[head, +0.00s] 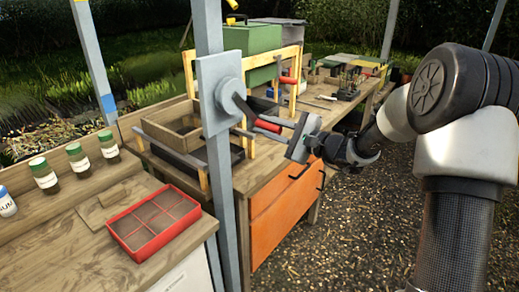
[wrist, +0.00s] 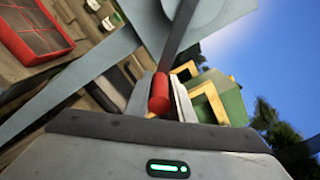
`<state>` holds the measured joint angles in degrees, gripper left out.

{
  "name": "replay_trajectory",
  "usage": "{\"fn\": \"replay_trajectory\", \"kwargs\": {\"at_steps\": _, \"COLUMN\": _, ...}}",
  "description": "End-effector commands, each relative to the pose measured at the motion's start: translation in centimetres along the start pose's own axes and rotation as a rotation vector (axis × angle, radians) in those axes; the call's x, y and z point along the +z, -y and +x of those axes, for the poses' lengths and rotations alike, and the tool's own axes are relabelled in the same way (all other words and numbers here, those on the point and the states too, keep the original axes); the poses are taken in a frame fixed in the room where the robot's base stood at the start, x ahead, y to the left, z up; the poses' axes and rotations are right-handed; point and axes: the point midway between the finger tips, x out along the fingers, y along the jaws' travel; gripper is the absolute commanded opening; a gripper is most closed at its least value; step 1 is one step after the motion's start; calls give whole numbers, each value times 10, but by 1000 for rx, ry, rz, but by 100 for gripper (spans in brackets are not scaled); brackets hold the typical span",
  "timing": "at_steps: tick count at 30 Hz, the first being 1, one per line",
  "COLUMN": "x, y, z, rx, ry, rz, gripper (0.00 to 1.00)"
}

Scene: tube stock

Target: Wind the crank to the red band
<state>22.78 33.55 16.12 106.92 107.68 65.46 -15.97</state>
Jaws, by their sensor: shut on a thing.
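The crank is on a grey plate (head: 220,95) fixed to an upright post. Its dark arm (head: 243,108) runs from the round hub down and right to a red handle (head: 268,126). My gripper (head: 276,126) reaches in from the right and is shut on the red handle. In the wrist view the handle (wrist: 159,95) stands just beyond the gripper body, with the dark crank arm (wrist: 178,40) rising from it to the plate. The fingers are partly hidden there. I cannot make out a red band on the crank or plate in either view.
A red divided tray (head: 155,222) and several green-capped jars (head: 79,158) are on the bench at left. A wooden bench with an orange front (head: 282,212) stands behind the post. Yellow frames and a green box (head: 252,45) are behind the crank. Gravel at right is clear.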

Motion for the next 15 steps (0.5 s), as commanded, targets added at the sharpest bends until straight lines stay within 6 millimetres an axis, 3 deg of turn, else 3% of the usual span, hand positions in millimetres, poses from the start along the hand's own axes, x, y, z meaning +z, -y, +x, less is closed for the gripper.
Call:
{"fn": "replay_trajectory", "kwargs": {"at_steps": 5, "x": -8, "y": 22, "z": -1, "rx": -10, "ry": -3, "rz": -181, "gripper": 0}}
{"fn": "replay_trajectory", "kwargs": {"at_steps": 15, "x": -2, "y": 58, "z": -2, "rx": -9, "ry": -4, "rz": -454, "gripper": 0}}
